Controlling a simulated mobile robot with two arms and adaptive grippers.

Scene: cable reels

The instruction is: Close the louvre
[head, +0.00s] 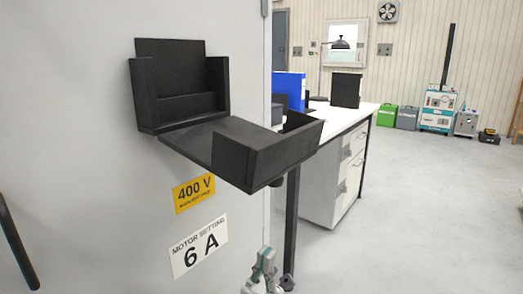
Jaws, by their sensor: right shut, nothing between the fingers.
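The louvre (203,137) is a black fitting on the grey cabinet face, left of centre in the head view. Its back part (180,85) is a shallow black housing against the cabinet. A black flap (262,150) with raised walls at its outer end stands out from the housing's lower edge toward the right, so the louvre is open. My right gripper (264,268) is at the bottom edge of the view, below the flap and apart from it. It is shut and empty. My left gripper is not in view.
The cabinet (90,150) carries a yellow 400 V label (194,193), a white 6 A label (199,245) and a black bar (16,245) at far left. A white desk (340,115) stands behind to the right. The floor (430,210) at right is clear.

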